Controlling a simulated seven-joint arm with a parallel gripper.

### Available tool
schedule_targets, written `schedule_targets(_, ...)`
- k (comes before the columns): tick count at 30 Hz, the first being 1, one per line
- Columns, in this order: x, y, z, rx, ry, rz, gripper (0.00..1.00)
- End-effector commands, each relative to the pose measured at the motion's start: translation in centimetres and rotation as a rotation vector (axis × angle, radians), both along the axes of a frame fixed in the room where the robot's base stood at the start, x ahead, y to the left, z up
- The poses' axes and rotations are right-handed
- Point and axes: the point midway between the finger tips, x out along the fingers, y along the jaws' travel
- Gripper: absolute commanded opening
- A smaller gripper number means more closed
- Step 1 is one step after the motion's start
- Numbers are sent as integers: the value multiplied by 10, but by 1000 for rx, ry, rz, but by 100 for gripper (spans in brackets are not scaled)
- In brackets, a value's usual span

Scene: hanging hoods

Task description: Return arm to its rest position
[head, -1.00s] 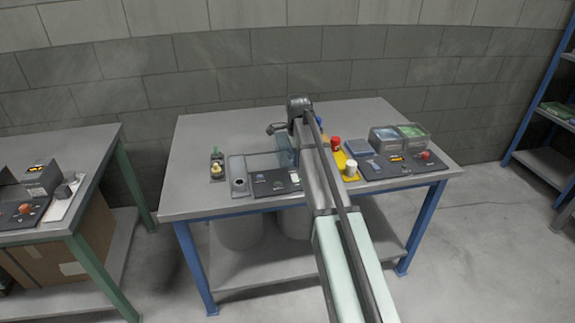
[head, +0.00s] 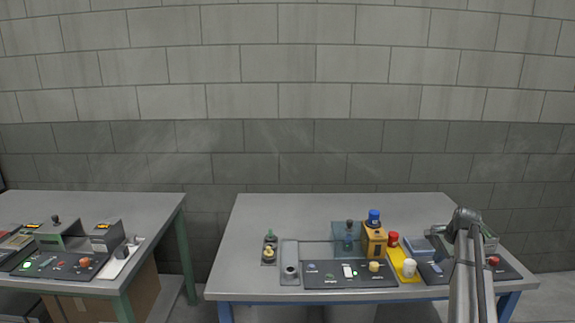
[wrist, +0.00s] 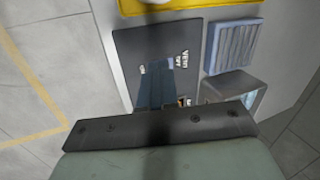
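My gripper (head: 466,222) is at the dark end of my arm, over the right part of the middle table (head: 300,208) in the head view. It hides part of the right control panel (head: 510,271). Its fingers cannot be made out, so I cannot tell whether it is open or shut. No held object is discernible. In the wrist view, a dark bolted bar (wrist: 160,130) and a pale green part of my arm fill the bottom. Beyond them lies a dark panel (wrist: 190,62) marked "VENT", partly hidden.
The middle table bears an orange block with a blue top (head: 374,240), a red-capped item (head: 393,239), a white cylinder (head: 409,268) on a yellow tray (head: 413,278), and a black panel (head: 330,281). A second table (head: 120,204) stands left. The middle table's back left is clear.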

Motion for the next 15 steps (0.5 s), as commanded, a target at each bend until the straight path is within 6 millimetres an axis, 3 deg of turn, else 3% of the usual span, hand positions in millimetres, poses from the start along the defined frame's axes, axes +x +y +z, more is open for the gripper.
schedule_targets(1, -8, -25, -1, -7, -21, -5, 0)
schedule_targets(6, -29, -91, -2, -40, -96, 1, 0)
schedule_targets(11, -52, -143, -3, -75, -153, 0, 0)
schedule_targets(15, -77, -174, -32, -106, -196, -38, 0)
